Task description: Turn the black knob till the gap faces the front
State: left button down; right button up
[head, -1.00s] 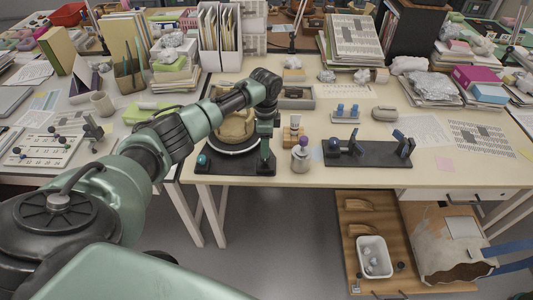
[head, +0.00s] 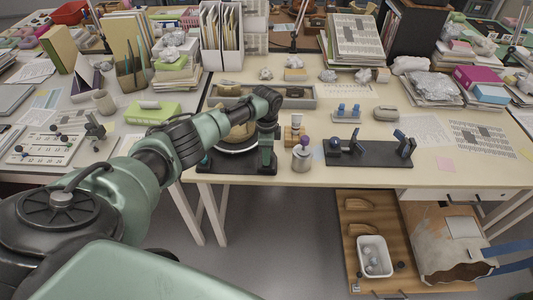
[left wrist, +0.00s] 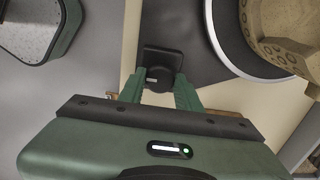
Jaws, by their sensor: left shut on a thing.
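The black knob (left wrist: 160,75) sits on a black base and is in the left wrist view, between my fingertips. My left gripper (left wrist: 162,88) is shut on it; in the head view the gripper (head: 266,160) points down at the right front of the turntable and hides the knob. A tan clay pot (head: 238,131) stands on the round turntable with a pale rim (head: 240,151). The pot's patterned side (left wrist: 285,30) shows at upper right in the left wrist view. My arm covers much of the pot, and I cannot tell where its gap faces. My right gripper is out of view.
A grey tray (head: 300,103) lies behind the pot. A metal jar (head: 301,160) with a purple top stands just right of my gripper. A black stand with blue clamps (head: 370,155) is farther right. The table's front edge is close to the base.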

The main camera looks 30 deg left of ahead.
pick_arm(q)
jog(key=n+p, duration=0.2)
jog(key=n, duration=0.1)
jog(key=shift+d+r+n, duration=0.1)
jog(key=shift+n, duration=0.3)
jog(key=n+p, duration=0.1)
jog(key=n, duration=0.4)
jog(key=shift+n+p, duration=0.3)
jog(key=shift+p, duration=0.1)
jog(key=n+p, duration=0.1)
jog(key=n, duration=0.3)
jog(key=shift+n+p, duration=0.55)
jog(key=shift+n, duration=1.55)
jog(key=shift+w, duration=0.1)
jog(key=c, duration=1)
grip_release()
